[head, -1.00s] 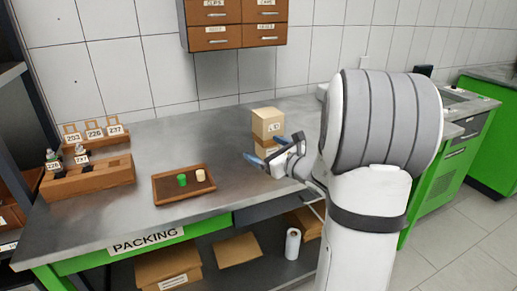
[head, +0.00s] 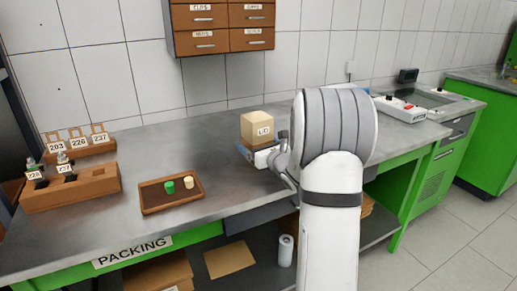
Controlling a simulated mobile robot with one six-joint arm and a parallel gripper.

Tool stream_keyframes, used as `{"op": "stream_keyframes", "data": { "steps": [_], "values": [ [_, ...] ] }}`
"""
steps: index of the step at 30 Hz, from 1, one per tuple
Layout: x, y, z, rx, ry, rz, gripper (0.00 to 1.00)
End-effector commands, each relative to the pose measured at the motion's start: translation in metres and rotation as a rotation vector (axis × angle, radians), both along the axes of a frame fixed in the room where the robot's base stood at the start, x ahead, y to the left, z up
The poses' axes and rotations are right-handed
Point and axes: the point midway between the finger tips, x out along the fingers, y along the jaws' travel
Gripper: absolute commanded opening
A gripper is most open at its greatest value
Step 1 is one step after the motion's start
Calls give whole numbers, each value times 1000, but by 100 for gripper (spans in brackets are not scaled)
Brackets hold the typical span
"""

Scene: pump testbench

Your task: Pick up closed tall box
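The closed tall box (head: 257,126) is light cardboard with a small white label, and stands upright on the metal bench near the back wall. My gripper (head: 250,152) is at the lower front of the box, with a blue fingertip showing at the box's lower left. The gripper covers the box's lower part. The other finger is not clearly visible, so I cannot tell whether the fingers are closed on the box or only around or beside it.
A brown tray (head: 146,207) with a green and a cream piece lies left of my gripper. A wooden rack (head: 90,190) with numbered tags stands further left. Brown drawers (head: 250,41) hang above the bench. A white device (head: 400,108) sits at the right.

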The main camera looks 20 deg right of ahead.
Motion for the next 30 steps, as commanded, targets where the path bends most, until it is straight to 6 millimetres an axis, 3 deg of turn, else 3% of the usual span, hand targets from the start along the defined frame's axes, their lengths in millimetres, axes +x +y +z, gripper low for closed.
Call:
{"op": "stream_keyframes", "data": {
  "steps": [4,22,30],
  "values": [
    [0,0,0,0,0,0,93],
    [-1,-1,0,0,0,-2,44],
    [-1,-2,6,-1,-3,-2,44]
  ]
}}
